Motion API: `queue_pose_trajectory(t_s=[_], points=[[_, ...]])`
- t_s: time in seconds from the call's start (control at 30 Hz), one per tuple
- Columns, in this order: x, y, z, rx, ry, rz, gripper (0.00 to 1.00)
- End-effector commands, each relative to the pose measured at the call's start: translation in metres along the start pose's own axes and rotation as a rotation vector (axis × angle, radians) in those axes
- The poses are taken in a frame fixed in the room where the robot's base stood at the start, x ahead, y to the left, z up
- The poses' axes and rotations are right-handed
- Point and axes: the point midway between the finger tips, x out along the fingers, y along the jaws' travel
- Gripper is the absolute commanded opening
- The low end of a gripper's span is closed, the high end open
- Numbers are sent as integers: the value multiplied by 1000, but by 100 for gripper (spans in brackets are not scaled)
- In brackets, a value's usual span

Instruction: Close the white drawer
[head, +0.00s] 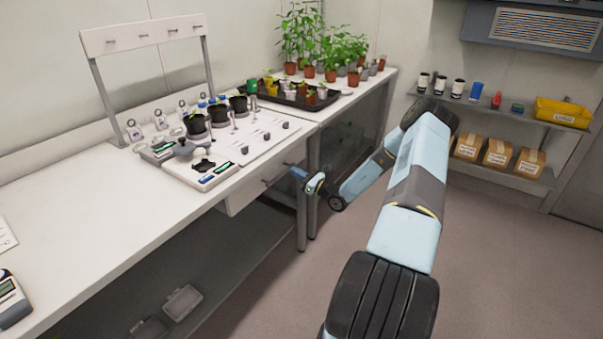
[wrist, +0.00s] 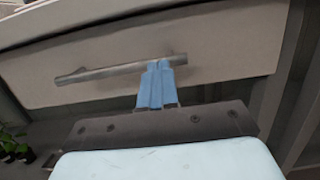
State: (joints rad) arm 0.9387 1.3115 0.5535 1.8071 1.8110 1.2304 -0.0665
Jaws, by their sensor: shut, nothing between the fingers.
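The white drawer (head: 250,189) is under the front edge of the white bench, near its right end. Its pale front (wrist: 215,60) fills much of the wrist view, with a grey bar handle (wrist: 100,72) across it. How far the drawer stands out is hard to tell. My gripper (head: 296,172) is at the drawer's front, toward its right side. In the wrist view its blue fingers (wrist: 160,66) are together and empty, overlapping the right end of the handle. Whether they touch the handle or the front I cannot tell.
The bench (head: 95,215) carries instruments, dark pots and a black tray (head: 298,97) of seedlings. A bench leg (head: 302,215) stands close to my gripper. Shelves with cardboard boxes (head: 498,152) stand at the back right. The floor at right is clear.

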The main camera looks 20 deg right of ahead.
Motion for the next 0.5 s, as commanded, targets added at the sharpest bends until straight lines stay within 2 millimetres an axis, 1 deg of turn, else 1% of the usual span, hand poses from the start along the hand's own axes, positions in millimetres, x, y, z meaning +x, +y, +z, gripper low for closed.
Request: queue_pose_trajectory(t_s=[0.03, 0.17, 0.37, 0.5], points=[[11, 8, 2, 1, -6, 15, 0], [4, 6, 2, 1, -6, 14, 0], [-21, 2, -2, 3, -2, 12, 0], [-49, 0, -2, 4, -3, 11, 0]])
